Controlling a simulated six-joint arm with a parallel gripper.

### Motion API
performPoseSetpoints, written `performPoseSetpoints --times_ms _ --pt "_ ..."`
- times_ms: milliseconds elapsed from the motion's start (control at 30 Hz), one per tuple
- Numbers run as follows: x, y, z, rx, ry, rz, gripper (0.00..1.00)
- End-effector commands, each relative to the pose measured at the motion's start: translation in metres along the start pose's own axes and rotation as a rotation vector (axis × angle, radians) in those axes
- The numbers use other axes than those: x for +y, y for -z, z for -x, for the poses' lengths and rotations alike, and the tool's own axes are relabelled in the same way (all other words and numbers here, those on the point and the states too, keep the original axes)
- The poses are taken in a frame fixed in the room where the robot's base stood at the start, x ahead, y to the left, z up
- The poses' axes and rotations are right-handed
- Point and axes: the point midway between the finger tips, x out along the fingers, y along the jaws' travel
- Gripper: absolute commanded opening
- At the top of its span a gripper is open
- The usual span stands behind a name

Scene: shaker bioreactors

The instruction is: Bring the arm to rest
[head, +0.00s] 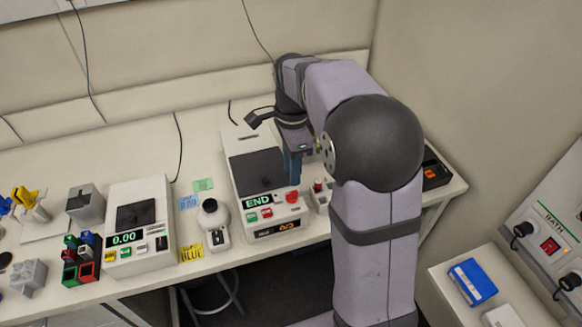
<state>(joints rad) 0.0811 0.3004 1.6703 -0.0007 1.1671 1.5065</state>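My arm reaches up from the lower right of the head view, bends at a large dark joint and comes down over the bench. My gripper (292,172) points down beside the right side of a white device (243,183) with a dark top plate and a green "END" display. The fingertips are small and partly merged with the device behind them, so I cannot tell whether they are open or hold anything. A small camera on the wrist sticks out to the left.
A balance reading 0.00 (125,238), a small round-topped device (210,212) and a rack of coloured blocks (77,262) stand left on the bench. A dark box (435,170) sits at the right end. A blue box (472,281) lies on a side table at lower right.

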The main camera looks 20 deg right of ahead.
Motion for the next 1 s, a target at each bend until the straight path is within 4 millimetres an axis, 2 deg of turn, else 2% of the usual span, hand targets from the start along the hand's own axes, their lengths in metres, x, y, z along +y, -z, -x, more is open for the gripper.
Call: performPoseSetpoints --times_ms 233,367,567,800,1000 --pt "0.003 -0.001 -0.002 0.000 -0.001 0.024 0.29" --pt "0.015 -0.004 -0.007 0.000 -0.002 0.133 0.29" --pt "0.056 -0.013 -0.027 -0.001 -0.003 0.493 0.29" --pt "0.124 -0.024 -0.059 -0.001 -0.002 1.046 0.29" --pt "0.170 -0.029 -0.081 -0.002 -0.002 1.398 0.29"
